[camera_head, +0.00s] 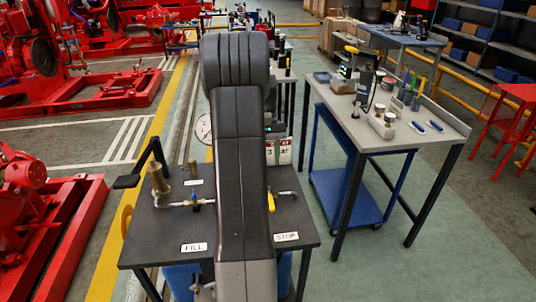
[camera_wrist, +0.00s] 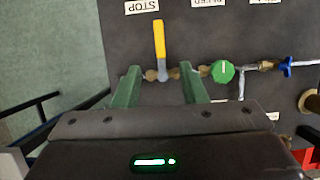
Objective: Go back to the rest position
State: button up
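My gripper (camera_wrist: 160,78) shows in the wrist view with its two green fingers apart and nothing between their tips. It is above the dark bench (camera_head: 150,232), over the pipe. A yellow lever handle (camera_wrist: 159,38) stands across the pipe, just beyond the fingers and near the STOP label (camera_wrist: 142,6). Whether the fingers touch the lever's base cannot be told. In the head view the yellow handle (camera_head: 271,202) shows beside my arm, which covers the bench's middle and hides my gripper.
A green knob (camera_wrist: 222,71) and a blue valve handle (camera_wrist: 287,67) sit on the same pipe. A FILL label (camera_head: 194,247) is at the bench's front left. A grey table (camera_head: 440,125) with jars and tools stands right. Red pump machinery (camera_head: 40,215) stands left. Floor at lower right is clear.

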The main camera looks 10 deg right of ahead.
jog(key=shift+w+r, duration=0.25)
jog(key=shift+r, duration=0.3)
jog(key=x, duration=1.4)
jog(key=shift+s+d, duration=0.1)
jog(key=shift+r, duration=0.1)
